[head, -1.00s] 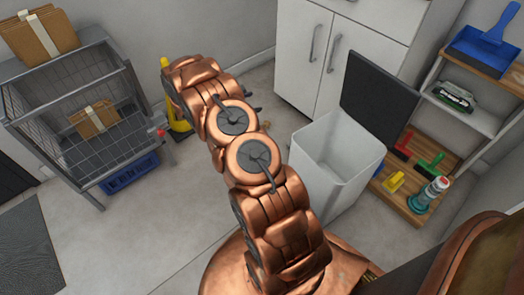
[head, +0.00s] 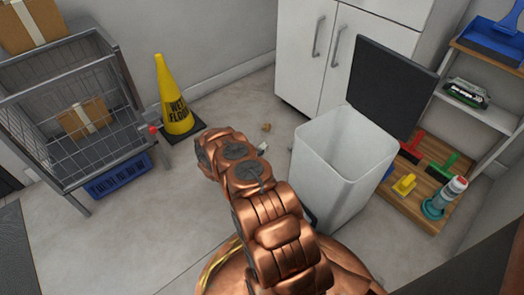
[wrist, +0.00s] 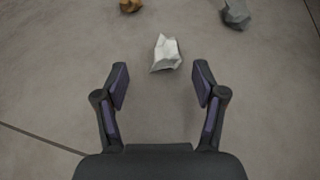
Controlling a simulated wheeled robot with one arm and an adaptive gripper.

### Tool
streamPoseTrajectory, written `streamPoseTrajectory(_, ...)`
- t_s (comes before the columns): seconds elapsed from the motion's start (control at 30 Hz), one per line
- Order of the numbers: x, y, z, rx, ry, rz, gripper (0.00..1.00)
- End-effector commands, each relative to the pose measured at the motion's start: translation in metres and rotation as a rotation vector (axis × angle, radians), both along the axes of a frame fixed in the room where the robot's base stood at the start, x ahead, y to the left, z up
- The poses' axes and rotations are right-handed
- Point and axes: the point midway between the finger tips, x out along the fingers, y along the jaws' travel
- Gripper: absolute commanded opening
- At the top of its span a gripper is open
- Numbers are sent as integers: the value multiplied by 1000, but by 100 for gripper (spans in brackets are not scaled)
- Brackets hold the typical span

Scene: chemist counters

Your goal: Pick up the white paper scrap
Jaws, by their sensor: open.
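The white paper scrap (wrist: 166,53) is a crumpled piece lying on the grey floor in the wrist view. It lies ahead of my gripper (wrist: 161,82), roughly centred between the two fingers and beyond their tips. My gripper is open and empty, with the dark fingers spread wide. In the head view a small pale scrap (head: 262,147) shows on the floor just past my arm, which hides my gripper there.
A brown scrap (wrist: 130,5) and a grey scrap (wrist: 236,14) lie nearby. A yellow wet-floor cone (head: 176,100), an open white bin (head: 330,165), a wire cart (head: 75,150), white cabinets (head: 340,50) and a shelf (head: 425,195) stand around. Floor left of my arm is clear.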

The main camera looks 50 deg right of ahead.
Motion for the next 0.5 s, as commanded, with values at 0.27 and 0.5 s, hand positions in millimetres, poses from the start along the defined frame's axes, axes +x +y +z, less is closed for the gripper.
streamPoseTrajectory(0.27,2,-21,-9,-1,-2,-1,70)
streamPoseTrajectory(0.5,0,-37,-21,0,-1,-2,70)
